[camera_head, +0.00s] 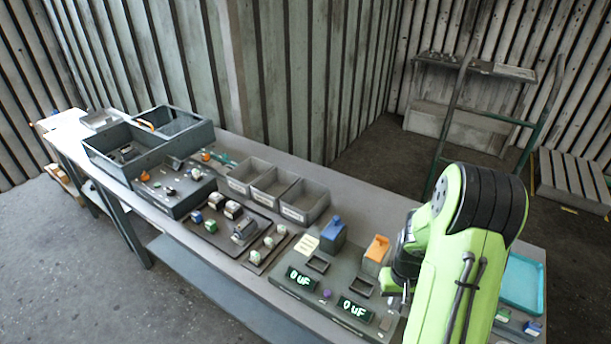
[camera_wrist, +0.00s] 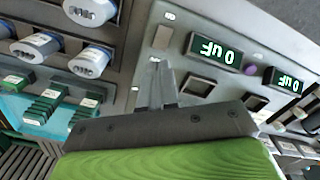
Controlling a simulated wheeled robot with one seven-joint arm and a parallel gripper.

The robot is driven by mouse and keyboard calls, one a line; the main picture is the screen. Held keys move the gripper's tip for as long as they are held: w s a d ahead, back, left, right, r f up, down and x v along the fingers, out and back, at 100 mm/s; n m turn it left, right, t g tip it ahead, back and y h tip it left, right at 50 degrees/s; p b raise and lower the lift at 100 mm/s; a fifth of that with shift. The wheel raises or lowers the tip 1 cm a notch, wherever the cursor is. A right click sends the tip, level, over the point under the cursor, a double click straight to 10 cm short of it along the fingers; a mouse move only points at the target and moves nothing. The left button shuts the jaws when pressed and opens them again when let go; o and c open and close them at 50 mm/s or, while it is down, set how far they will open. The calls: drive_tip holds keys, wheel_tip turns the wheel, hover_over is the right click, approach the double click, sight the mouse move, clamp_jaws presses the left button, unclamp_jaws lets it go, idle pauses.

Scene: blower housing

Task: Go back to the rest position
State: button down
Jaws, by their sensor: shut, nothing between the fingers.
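My gripper (camera_wrist: 160,88) is shut and empty in the wrist view, its narrow grey fingers together in front of the panel. In the head view my green arm covers the right end of the bench, and the gripper (camera_head: 397,290) is mostly hidden behind it. The grey panel (camera_head: 290,296) carries two lit displays, a left one (camera_head: 302,278) and a right one (camera_head: 355,309), both reading 0 UF. The displays also show in the wrist view (camera_wrist: 215,51).
A blue box (camera_head: 333,234) and an orange-topped box (camera_head: 377,250) stand behind the panel. Three grey bins (camera_head: 275,187) and a dark tray (camera_head: 205,225) with small parts lie to the left. A cyan tray (camera_head: 523,283) is at the right. Open floor lies in front.

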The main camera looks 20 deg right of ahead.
drive_tip(key=a+r+n+t+h+b, duration=0.1)
drive_tip(key=a+r+n+t+b, duration=0.1)
drive_tip(key=a+r, duration=1)
drive_tip(key=s+a+r+n+t+y+b, duration=0.1)
drive_tip(key=s+a+r+n+t+b, duration=0.1)
drive_tip(key=s+a+r, duration=0.6)
drive_tip(key=s+r+t, duration=0.1)
drive_tip(key=s, duration=0.2)
drive_tip(key=shift+r+t, duration=0.2)
drive_tip(key=shift+t, duration=0.1)
drive_tip(key=shift+s, duration=0.1)
